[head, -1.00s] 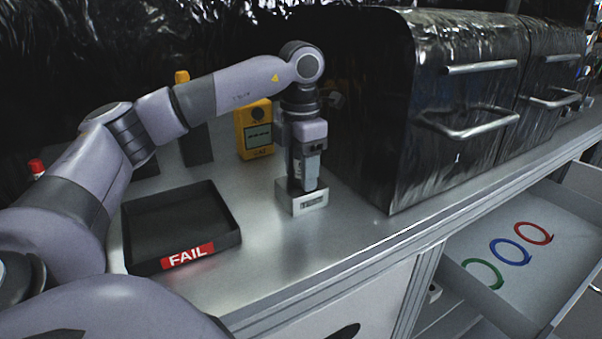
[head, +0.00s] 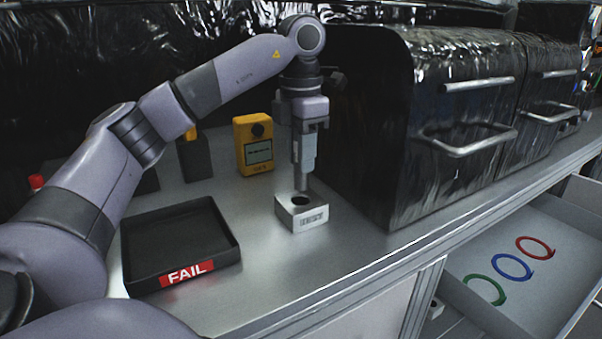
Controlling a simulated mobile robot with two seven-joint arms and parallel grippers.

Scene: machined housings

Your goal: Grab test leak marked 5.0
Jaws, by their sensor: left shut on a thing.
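My left gripper (head: 303,128) is in the middle of the head view, pointing down and shut on a slim grey test leak (head: 301,178). The leak hangs upright, with its thin lower end just above or at the hole of a small light-grey holder block (head: 302,213). I cannot tell whether its tip is fully clear of the hole. The block has a label on its front, too small to read. No 5.0 mark is readable on the leak. My right gripper is not in view.
A black tray marked FAIL (head: 133,286) stands left of the block. A yellow handheld device (head: 258,157) stands behind. A large dark glossy cabinet (head: 395,150) is close on the right. An open drawer (head: 470,313) with red, blue and green rings is lower right.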

